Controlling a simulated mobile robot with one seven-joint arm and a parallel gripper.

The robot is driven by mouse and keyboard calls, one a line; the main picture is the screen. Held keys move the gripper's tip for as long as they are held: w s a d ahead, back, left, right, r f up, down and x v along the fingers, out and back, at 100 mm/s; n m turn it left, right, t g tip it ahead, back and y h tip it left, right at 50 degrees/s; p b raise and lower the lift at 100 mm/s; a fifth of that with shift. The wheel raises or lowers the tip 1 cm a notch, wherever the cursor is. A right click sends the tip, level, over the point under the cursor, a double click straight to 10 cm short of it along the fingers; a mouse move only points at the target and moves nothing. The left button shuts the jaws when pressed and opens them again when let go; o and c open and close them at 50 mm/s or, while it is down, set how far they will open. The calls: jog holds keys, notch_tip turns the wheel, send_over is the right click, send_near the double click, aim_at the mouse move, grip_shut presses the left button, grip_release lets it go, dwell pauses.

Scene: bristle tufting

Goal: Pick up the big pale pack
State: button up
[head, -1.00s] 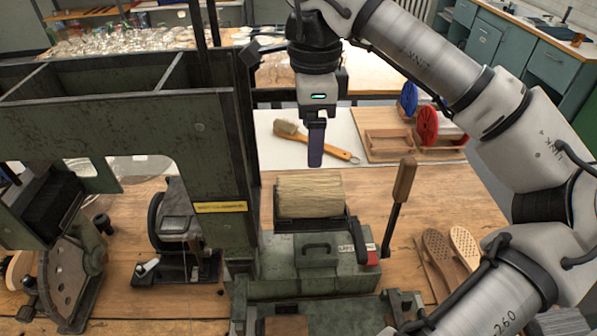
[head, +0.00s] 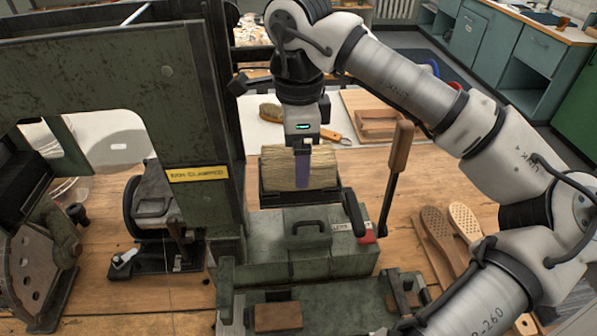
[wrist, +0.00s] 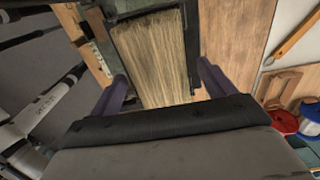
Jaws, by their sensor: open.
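The big pale pack (head: 276,172) is a bundle of straw-coloured bristles lying in a dark holder (head: 283,199) on top of the green machine. In the wrist view the pack (wrist: 150,62) lies ahead between my two purple fingers, with one finger to each side. My gripper (head: 303,172) points down at the pack and is open and empty. In the head view a finger covers part of the pack's middle. I cannot tell whether the fingers touch it.
A lever with a wooden handle (head: 401,147) rises right of the pack. The tall green machine frame (head: 193,140) stands close on the left. A brush (head: 335,136) lies on the white sheet behind. Wooden brush blanks (head: 436,226) lie at the right; some tabletop there is bare.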

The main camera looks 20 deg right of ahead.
notch_tip(320, 180, down, 2)
jog(key=shift+f+b, duration=0.1)
jog(key=shift+b, duration=0.2)
jog(key=c, duration=1.2)
jog(key=shift+o, duration=0.2)
jog(key=shift+r, duration=0.2)
